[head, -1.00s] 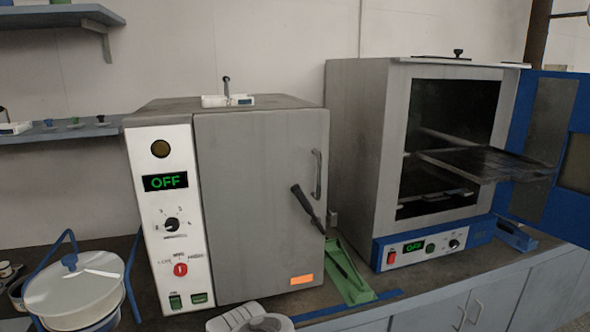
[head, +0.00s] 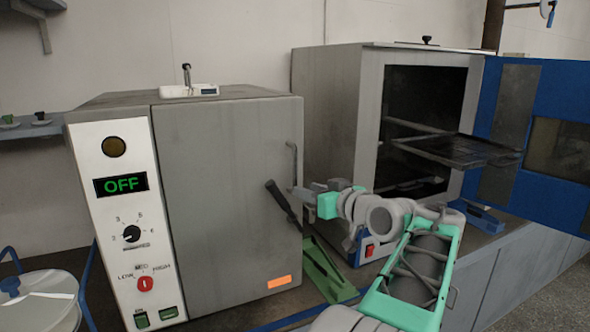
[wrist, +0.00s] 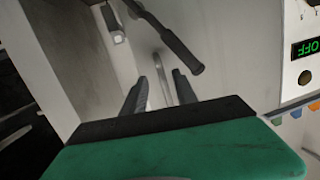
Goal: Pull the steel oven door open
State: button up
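The steel oven (head: 110,100) stands at left with its grey door (head: 220,190) shut and its display reading OFF. Near the door's right edge are an upright loop handle (head: 293,160) and a black lever (head: 281,200), slanting down to the right. My gripper (head: 299,190) is at the handle's lower end, coming in from the right. In the wrist view the picture is turned over; the two dark fingers of my gripper (wrist: 158,92) are apart, with the metal handle (wrist: 160,78) showing between or just beyond them. I cannot tell whether they touch it. The lever (wrist: 170,40) lies close by.
A second oven (head: 335,110) stands at right, its blue door (head: 560,150) swung open and a dark rack (head: 460,150) sticking out. A green tool (head: 325,275) lies on the bench between the ovens. A white lidded pot (head: 40,300) is at lower left.

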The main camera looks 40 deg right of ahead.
aim_at(296, 165)
notch_tip(296, 165, up, 5)
jog(key=s+n+t, duration=0.1)
jog(key=t, duration=0.1)
jog(key=shift+y, duration=0.3)
jog(key=w, duration=0.2)
jog(key=w+p, duration=0.1)
jog(key=w, duration=0.2)
jog(key=w+p, duration=0.1)
jog(key=w, duration=0.1)
jog(key=shift+w+d, duration=0.25)
jog(key=shift+d, duration=0.15)
jog(key=shift+c, duration=0.2)
grip_shut()
